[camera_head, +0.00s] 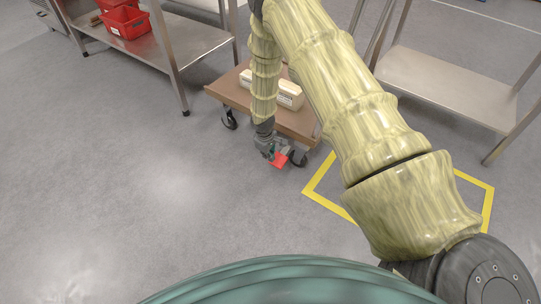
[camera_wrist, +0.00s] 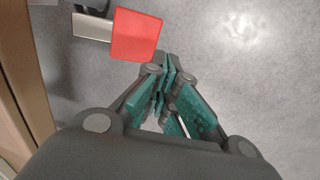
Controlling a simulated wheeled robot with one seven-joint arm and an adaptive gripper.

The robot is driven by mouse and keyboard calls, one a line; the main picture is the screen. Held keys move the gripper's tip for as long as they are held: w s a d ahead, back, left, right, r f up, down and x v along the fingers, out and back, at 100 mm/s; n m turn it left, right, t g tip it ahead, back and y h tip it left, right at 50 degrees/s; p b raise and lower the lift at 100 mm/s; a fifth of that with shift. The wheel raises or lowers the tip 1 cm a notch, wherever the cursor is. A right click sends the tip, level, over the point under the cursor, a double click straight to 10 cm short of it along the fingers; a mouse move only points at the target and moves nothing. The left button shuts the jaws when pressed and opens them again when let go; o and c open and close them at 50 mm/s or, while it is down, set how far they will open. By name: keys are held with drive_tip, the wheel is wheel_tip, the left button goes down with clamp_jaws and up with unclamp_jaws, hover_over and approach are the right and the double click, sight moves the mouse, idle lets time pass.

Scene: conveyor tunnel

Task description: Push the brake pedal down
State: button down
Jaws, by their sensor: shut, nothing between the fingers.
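The brake pedal is a flat red plate (camera_head: 279,160) low at the near side of a wooden-topped cart (camera_head: 222,91), beside a caster. In the wrist view the red plate (camera_wrist: 137,35) shows at upper centre, joined to a light metal bracket (camera_wrist: 92,27). My gripper (camera_head: 268,153) points down next to the pedal. In the wrist view my gripper (camera_wrist: 164,72) has its teal-padded fingers shut and empty, with the tips at the pedal's lower right edge. I cannot tell whether they touch it. Part of the pedal's mount is hidden in the head view.
White boxes (camera_head: 290,95) lie on the cart. A steel shelf (camera_head: 185,40) with red bins (camera_head: 127,22) stands at upper left, and a steel table (camera_head: 450,85) at upper right. Yellow floor tape (camera_head: 325,202) runs right of the cart. The floor at left is clear.

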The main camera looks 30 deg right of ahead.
wheel_tip(320, 180, up, 7)
drive_tip(key=s+a+p, duration=0.1)
drive_tip(key=a+p, duration=0.1)
drive_tip(key=shift+s+a+r, duration=0.15)
drive_tip(key=shift+s+a, duration=0.05)
drive_tip(key=shift+a, duration=0.15)
drive_tip(key=shift+d, duration=0.1)
